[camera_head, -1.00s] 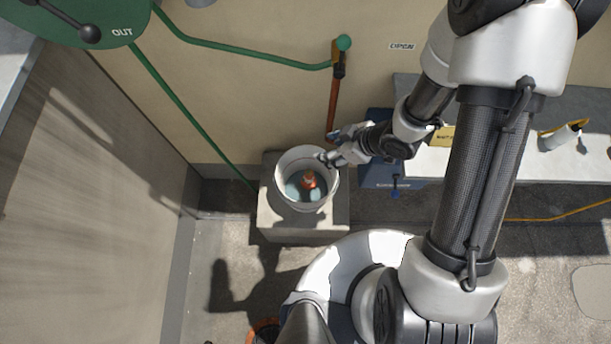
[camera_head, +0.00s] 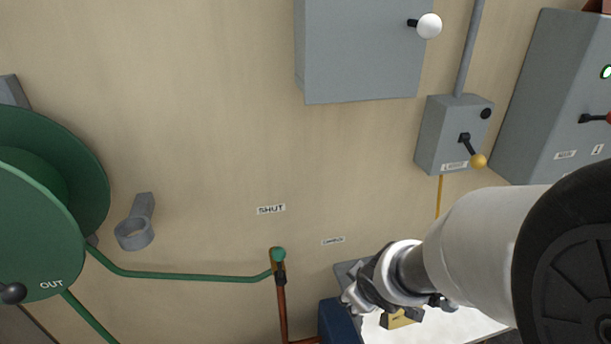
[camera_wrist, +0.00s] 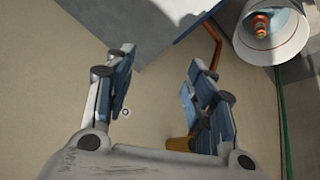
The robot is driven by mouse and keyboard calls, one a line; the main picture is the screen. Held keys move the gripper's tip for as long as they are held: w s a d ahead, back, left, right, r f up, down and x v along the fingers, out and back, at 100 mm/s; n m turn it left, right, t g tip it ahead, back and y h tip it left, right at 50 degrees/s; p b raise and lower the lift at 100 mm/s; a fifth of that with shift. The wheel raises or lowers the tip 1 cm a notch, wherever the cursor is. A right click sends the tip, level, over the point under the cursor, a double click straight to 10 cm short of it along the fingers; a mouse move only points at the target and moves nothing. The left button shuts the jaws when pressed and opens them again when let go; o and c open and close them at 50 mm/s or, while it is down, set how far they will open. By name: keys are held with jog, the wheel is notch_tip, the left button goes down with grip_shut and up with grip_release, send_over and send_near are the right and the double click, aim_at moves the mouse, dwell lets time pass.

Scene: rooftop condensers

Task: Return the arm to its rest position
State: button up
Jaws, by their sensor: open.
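My gripper (camera_head: 355,298) is at the lower middle right of the head view, in front of the wall and over the edge of the bench. In the wrist view my gripper (camera_wrist: 160,75) shows two fingers spread apart with nothing between them. My arm reaches in from the right edge of the head view. A white bucket (camera_wrist: 251,45) with an orange-banded object (camera_wrist: 260,25) inside is at the top right of the wrist view, apart from the fingers. The bucket is outside the head view now.
A copper pipe with a green-topped valve (camera_head: 278,256) stands just left of my gripper. A green hose reel (camera_head: 40,230) is at the left. Grey boxes (camera_head: 357,50) and a lever switch box (camera_head: 452,135) are on the wall above.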

jog(key=s+d+r+m+h, duration=0.1)
jog(key=s+d+r+m, duration=0.25)
jog(key=r, duration=0.35)
jog(key=s+r+m, duration=0.2)
jog(key=s+r, duration=0.1)
jog(key=s, duration=0.5)
jog(key=s+a+r+m+g+y, duration=0.1)
jog(key=s+r, duration=0.3)
jog(key=s, duration=0.4)
jog(key=shift+m, duration=0.85)
